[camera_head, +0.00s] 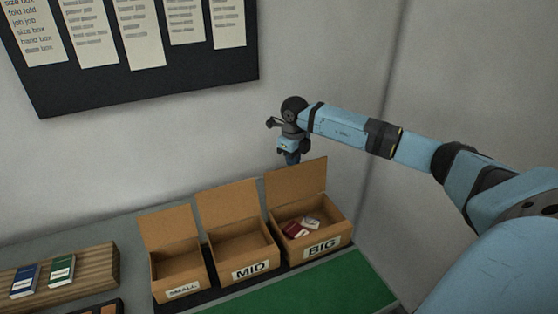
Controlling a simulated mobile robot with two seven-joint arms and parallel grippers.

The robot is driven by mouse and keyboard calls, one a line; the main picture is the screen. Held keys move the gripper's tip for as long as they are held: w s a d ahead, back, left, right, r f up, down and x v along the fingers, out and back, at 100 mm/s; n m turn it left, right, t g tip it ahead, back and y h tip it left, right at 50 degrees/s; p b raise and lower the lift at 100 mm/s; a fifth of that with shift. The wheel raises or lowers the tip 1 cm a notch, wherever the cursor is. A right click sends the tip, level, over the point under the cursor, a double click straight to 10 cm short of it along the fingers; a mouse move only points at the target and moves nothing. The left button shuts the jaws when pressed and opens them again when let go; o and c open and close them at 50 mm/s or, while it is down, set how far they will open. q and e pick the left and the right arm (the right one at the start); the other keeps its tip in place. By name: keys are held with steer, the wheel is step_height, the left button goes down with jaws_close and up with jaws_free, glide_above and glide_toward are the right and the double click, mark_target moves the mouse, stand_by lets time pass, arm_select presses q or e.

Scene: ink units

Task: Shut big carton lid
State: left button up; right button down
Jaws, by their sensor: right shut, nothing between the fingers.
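The big carton (341,237), labelled BIG, stands at the right end of a row of three cartons. Its lid (297,187) is open and stands up at the back. Inside it lie a few small red and white items (300,227). My right gripper (292,158) is shut and empty. It points down at the top edge of the lid, seemingly behind it, and its tips are partly hidden. I cannot tell whether it touches the lid. My left gripper is not in view.
The mid carton (265,265) and small carton (190,289) stand to the left with lids up, both empty. A wooden block (95,264) with blue and green boxes lies far left. A green mat (345,290) in front is clear. A wall with a dark board (190,70) is behind.

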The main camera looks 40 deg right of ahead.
steer(key=s, duration=0.1)
steer(key=s+a+f, duration=0.1)
steer(key=s, duration=0.1)
steer(key=shift+f, duration=0.15)
steer(key=shift+w+d+f, duration=0.2)
steer(key=shift+w, duration=0.2)
steer(key=shift+w+d+f, duration=0.15)
steer(key=shift+w+f, duration=0.05)
steer(key=shift+w, duration=0.15)
step_height(320, 180, up, 8)
steer(key=p, duration=0.4)
glide_above(297, 182)
steer(key=w, duration=0.2)
steer(key=shift+d, duration=0.4)
